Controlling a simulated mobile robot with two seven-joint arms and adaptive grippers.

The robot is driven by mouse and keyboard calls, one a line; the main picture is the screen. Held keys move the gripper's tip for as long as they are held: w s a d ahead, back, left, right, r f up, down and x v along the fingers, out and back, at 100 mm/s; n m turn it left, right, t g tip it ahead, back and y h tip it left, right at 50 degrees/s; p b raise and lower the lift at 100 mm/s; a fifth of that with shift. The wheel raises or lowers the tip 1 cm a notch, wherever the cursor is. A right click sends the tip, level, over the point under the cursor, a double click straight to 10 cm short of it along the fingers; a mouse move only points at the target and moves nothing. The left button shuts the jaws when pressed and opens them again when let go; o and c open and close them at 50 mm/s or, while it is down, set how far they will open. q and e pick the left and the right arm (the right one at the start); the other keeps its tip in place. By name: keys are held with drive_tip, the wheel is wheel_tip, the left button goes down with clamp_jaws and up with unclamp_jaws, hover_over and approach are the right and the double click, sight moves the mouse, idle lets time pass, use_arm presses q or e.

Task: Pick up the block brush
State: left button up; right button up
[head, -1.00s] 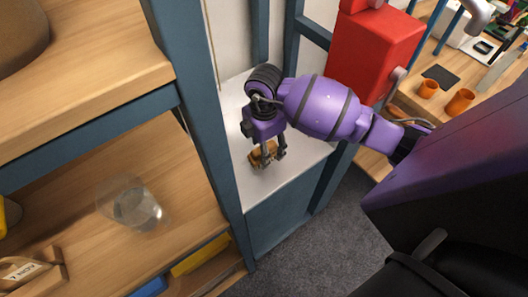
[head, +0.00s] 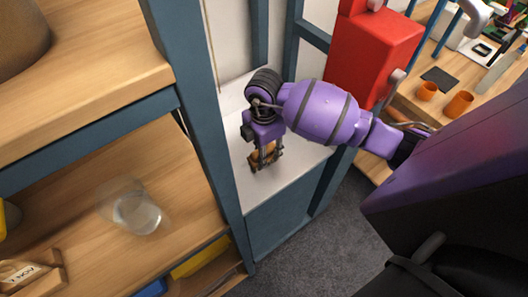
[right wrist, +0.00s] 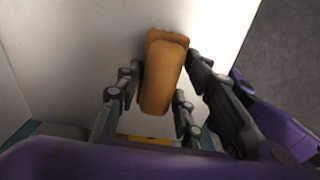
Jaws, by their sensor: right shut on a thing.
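The block brush (head: 266,155) is a small tan-brown block over the white shelf surface, between the fingers of my right gripper (head: 265,160). In the right wrist view the brush (right wrist: 164,75) is an orange-brown block lying lengthwise between the fingers of the gripper (right wrist: 158,98), with fingers on both sides of it. The right gripper is shut on the brush. The fingers hide part of the brush in the head view, and I cannot tell whether it still touches the white surface. My left gripper is not in view.
The white shelf (head: 285,185) sits between blue-grey posts (head: 205,120). Wooden shelves (head: 190,205) at left hold a clear glass container (head: 138,212). A red box (head: 372,50) stands behind my arm. Orange cups (head: 459,104) stand on the table at the upper right.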

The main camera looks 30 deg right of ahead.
drive_tip(key=shift+w+r, duration=0.1)
drive_tip(key=shift+r, duration=0.6)
drive_tip(key=s+a+r+p, duration=0.1)
drive_tip(key=s+a+r, duration=0.1)
drive_tip(key=s+r, duration=0.9)
drive_tip(key=s, duration=0.3)
drive_tip(key=shift+a+r, duration=0.25)
drive_tip(key=shift+a, duration=0.05)
drive_tip(key=o, duration=0.6)
drive_tip(key=c, duration=0.4)
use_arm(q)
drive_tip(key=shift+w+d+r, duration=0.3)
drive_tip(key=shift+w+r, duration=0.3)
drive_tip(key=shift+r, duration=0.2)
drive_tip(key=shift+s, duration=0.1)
